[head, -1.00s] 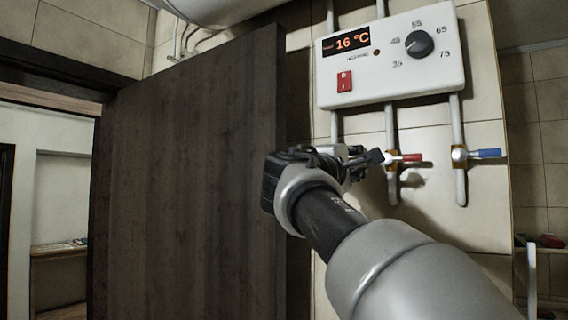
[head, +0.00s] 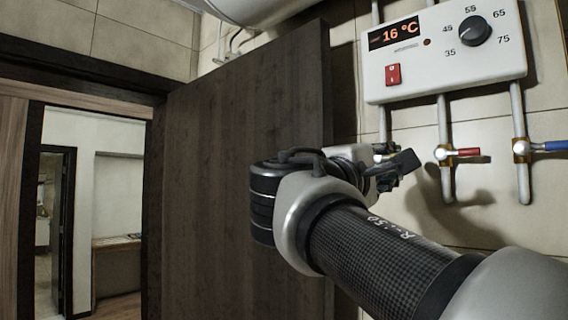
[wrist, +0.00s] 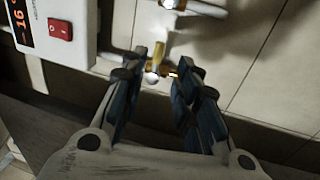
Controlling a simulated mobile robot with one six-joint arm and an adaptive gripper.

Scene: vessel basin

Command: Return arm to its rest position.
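My gripper (head: 400,168) is at the end of my outstretched arm, in front of the tiled wall and below the white heater control box (head: 445,55). In the wrist view my gripper's two dark fingers (wrist: 172,78) stand apart with nothing held between them. A brass valve fitting (wrist: 152,76) shows beyond the fingertips; whether they touch it cannot be told. The box reads 16 °C, has a dark knob (head: 474,31) and a red switch (head: 393,75), which also shows in the wrist view (wrist: 60,29).
A valve with a red handle (head: 462,152) and one with a blue handle (head: 550,146) sit on pipes right of my gripper. A dark door panel (head: 215,190) stands close on the left. A doorway beyond it opens to another room.

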